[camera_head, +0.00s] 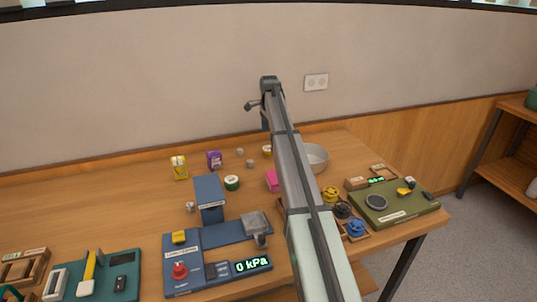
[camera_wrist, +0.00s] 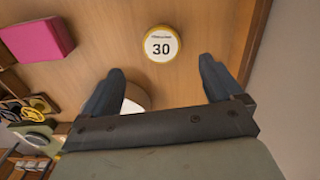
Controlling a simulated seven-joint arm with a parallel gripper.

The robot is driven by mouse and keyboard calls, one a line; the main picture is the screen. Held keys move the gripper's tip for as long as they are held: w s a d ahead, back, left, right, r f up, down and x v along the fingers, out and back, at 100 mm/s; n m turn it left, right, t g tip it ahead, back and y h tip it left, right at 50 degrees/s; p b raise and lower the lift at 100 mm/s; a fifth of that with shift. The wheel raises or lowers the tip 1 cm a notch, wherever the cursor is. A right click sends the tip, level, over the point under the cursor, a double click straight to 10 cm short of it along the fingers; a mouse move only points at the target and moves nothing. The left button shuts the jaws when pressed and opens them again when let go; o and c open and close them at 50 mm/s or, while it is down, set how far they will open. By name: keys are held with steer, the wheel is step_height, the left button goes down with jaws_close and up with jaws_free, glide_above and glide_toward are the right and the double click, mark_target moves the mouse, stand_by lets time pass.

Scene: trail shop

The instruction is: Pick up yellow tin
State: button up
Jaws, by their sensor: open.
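The yellow tin (camera_wrist: 161,43) is round, with a yellow rim and a white lid marked 30. In the wrist view it lies on the wooden table, just past my fingertips and roughly centred between them. My gripper (camera_wrist: 162,78) is open and empty, its two dark fingers wide apart. In the head view a small yellow-edged tin (camera_head: 267,151) stands near the back of the table, close to my arm, and seems to be the same one. I cannot tell my fingers clearly in the head view.
A pink block (camera_wrist: 38,40) lies left of the tin in the wrist view. A pale bowl (camera_head: 315,157) is right of my arm. A green tin (camera_head: 232,182), purple box (camera_head: 214,160) and yellow box (camera_head: 179,167) stand left. A blue pressure station (camera_head: 210,262) is in front.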

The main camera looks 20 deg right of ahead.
mark_target(270, 148)
steer(key=shift+w+d+f, duration=0.1)
steer(key=shift+w+f, duration=0.05)
steer(key=shift+f, duration=4.25)
steer(key=shift+c, duration=0.2)
steer(key=c, duration=1)
steer(key=shift+r, duration=0.15)
